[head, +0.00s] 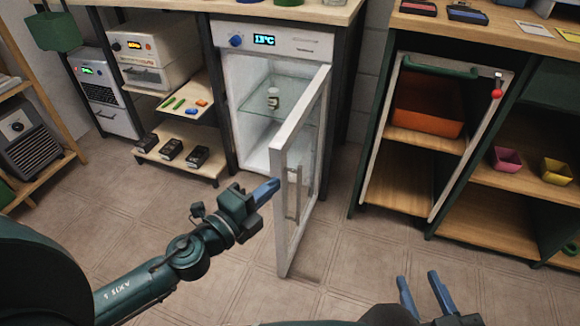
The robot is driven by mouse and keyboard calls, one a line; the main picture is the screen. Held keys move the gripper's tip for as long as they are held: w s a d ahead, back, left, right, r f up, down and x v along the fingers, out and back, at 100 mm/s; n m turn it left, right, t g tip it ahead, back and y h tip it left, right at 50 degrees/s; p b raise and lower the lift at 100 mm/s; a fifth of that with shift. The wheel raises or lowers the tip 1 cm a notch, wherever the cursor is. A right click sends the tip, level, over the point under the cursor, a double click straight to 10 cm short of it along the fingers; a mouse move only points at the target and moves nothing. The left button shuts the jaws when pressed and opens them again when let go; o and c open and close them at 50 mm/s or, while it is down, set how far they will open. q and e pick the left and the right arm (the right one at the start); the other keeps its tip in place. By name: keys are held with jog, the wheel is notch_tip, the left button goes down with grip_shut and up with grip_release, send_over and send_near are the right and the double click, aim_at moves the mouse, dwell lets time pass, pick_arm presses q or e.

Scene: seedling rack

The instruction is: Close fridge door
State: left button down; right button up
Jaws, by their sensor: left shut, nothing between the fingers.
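The small white fridge (268,41) stands under the counter with its blue display lit. Its glass door with a white frame (281,235) stands open, swung out from the right side toward me. A vertical handle (292,192) shows within the door's frame. My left gripper (274,187) is shut and empty, its blue fingertips beside the door's free edge on the left. I cannot tell whether they touch it. My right gripper (421,283) is open and empty at the bottom, right of the door, its two blue fingers apart.
A small bottle (273,98) stands on the fridge's glass shelf. A low shelf with black devices (196,158) is left of the fridge. An open cabinet with an orange bin (428,103) is at right. The tiled floor around the door is clear.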

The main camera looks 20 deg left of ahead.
aim_at(280, 159)
pick_arm(q)
jog(key=p+x, duration=0.1)
jog(key=x, duration=0.9)
jog(key=shift+s+a+r+b, duration=0.1)
jog(key=shift+a+b, duration=0.1)
jog(key=shift+a, duration=0.85)
jog(key=shift+s+a+b, duration=0.1)
jog(key=shift+a+b, duration=0.1)
jog(key=shift+a, duration=0.9)
jog(key=shift+a, duration=0.1)
